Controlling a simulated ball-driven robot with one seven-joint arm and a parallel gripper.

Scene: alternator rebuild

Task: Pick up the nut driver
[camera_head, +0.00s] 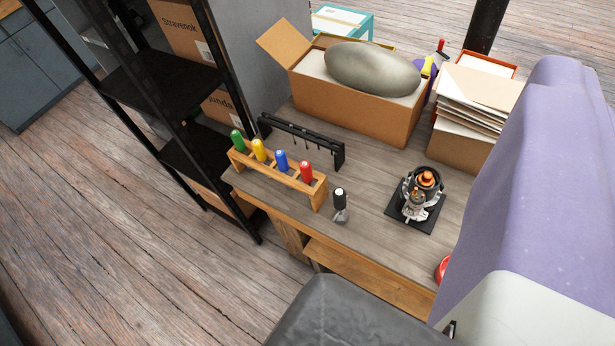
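A wooden rack (318,196) stands along the front left edge of the workbench. It holds upright tools with a green handle (237,140), a yellow handle (259,150), a blue handle (281,161) and a red handle (306,171). Their lower ends are mostly hidden by the rack. I cannot tell which of them is the nut driver. A separate black-topped tool (340,198) with a grey lower part stands on the bench right of the rack. My gripper is not in view.
An alternator assembly (422,192) sits on a black plate. Behind are a black rail (300,137), an open cardboard box (345,108) with a grey rounded object, and stacked papers. A black shelf (172,85) stands left. A large purple and white form (545,190) blocks the right.

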